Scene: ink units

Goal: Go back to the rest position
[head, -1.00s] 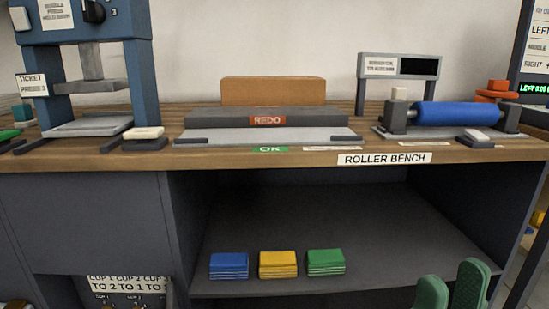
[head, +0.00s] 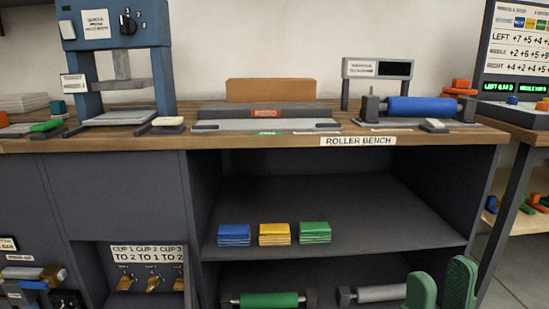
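My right gripper (head: 440,287) shows at the bottom right of the head view as two green fingers. They stand apart with nothing visible between them, in front of the lower part of the roller bench (head: 230,140). The fingers are cut off by the lower edge of the view. My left gripper is not in view.
On the bench stand a blue press (head: 165,70), a blue roller (head: 422,106) and an orange block (head: 270,92). Blue (head: 234,234), yellow (head: 274,234) and green (head: 314,232) stacks lie on the shelf. A green roller (head: 268,300) sits below. Another table (head: 520,117) stands at right.

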